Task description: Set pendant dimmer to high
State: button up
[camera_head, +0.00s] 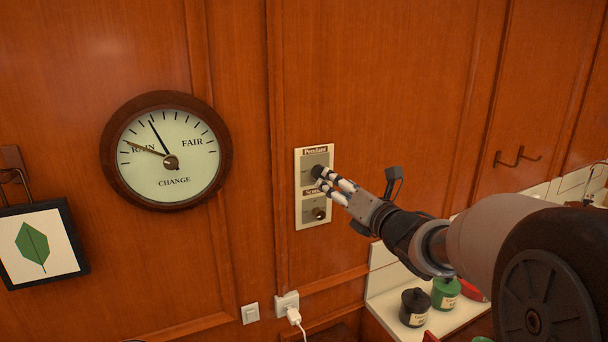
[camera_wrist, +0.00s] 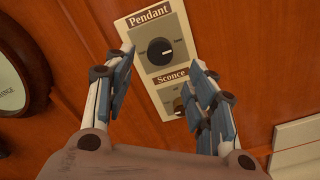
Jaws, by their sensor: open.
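The pendant dimmer is a dark round knob (camera_wrist: 160,51) with a light pointer mark, on the upper part of a pale wall plate labelled "Pendant". In the head view the knob (camera_head: 317,171) shows at the fingertips. The sconce knob (camera_head: 319,213) is brassy and sits below it; in the wrist view it is partly hidden by the right finger. My gripper (camera_head: 325,180) is open, its fingers pointing at the plate. In the wrist view the gripper (camera_wrist: 160,75) has one finger on each side below the pendant knob. I cannot tell whether a finger touches it.
A round barometer (camera_head: 167,150) hangs left of the plate, with a framed leaf picture (camera_head: 42,243) further left. A light switch (camera_head: 250,313) and a plugged socket (camera_head: 287,303) sit below. Jars (camera_head: 414,307) stand on the counter under my arm.

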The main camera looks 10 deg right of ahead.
aim_at(319, 172)
jog(key=x, duration=0.8)
jog(key=shift+w, duration=0.15)
jog(key=c, duration=1.1)
